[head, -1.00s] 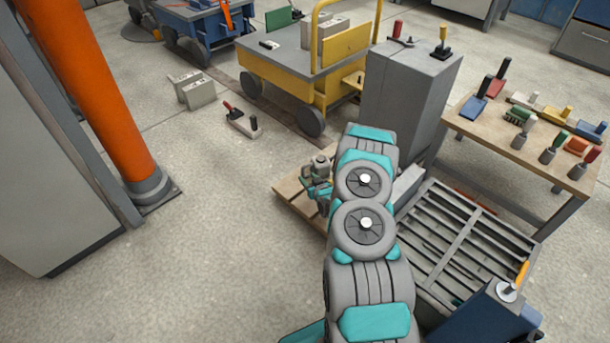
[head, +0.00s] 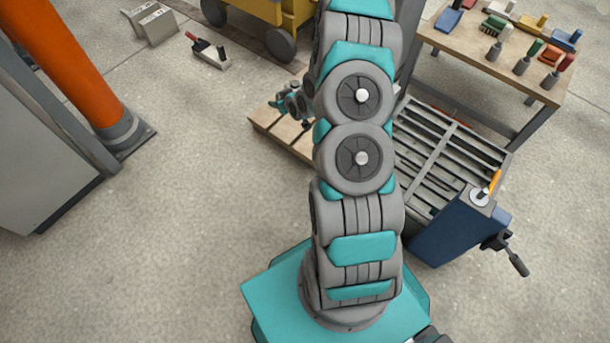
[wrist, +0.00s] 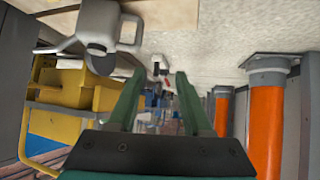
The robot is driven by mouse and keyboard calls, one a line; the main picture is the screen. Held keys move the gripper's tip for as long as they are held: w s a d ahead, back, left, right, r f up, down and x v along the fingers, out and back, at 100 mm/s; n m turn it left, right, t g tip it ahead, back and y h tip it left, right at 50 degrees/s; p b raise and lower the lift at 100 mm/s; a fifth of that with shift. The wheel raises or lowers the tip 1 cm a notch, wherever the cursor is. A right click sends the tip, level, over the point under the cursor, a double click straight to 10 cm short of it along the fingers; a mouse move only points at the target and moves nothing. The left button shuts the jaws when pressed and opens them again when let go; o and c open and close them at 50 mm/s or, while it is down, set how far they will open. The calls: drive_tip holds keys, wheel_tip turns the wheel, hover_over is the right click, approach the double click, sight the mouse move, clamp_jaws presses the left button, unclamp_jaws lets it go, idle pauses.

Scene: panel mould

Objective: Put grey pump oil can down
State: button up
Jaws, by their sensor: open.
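The pale grey oil can (wrist: 97,25) shows at the top left of the wrist view, which is upside down. It has a long spout on the left and a handle on the right. It appears to stand on a pale wooden surface (wrist: 165,12). My gripper (wrist: 157,85) is open, its two green fingers apart with nothing between them. The can is outside the fingers, beside them.
A wooden pallet (head: 272,130) lies left of my arm. A slatted metal rack (head: 440,155) and a blue block with a crank (head: 455,228) stand right. A workbench (head: 490,75) holds several tools. An orange post (head: 75,60) stands left. Floor between post and pallet is clear.

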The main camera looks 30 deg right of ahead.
drive_tip(key=s+a+r+g, duration=0.3)
drive_tip(key=s+a+r, duration=0.2)
drive_tip(key=s+r, duration=0.35)
drive_tip(key=s+a+r+g, duration=0.4)
drive_tip(key=s+r, duration=0.3)
drive_tip(key=r, duration=0.3)
drive_tip(key=s+a+r+g, duration=0.1)
drive_tip(key=s+r, duration=0.3)
drive_tip(key=s, duration=0.6)
drive_tip(key=s+a+r+g, duration=0.2)
drive_tip(key=s+a+r, duration=0.2)
drive_tip(key=s, duration=0.6)
drive_tip(key=s+a+r+g, duration=0.2)
drive_tip(key=s+a+r, duration=0.1)
drive_tip(key=s, duration=0.7)
drive_tip(key=shift+r+m, duration=0.4)
drive_tip(key=shift+r, duration=0.4)
drive_tip(key=shift+s, duration=0.1)
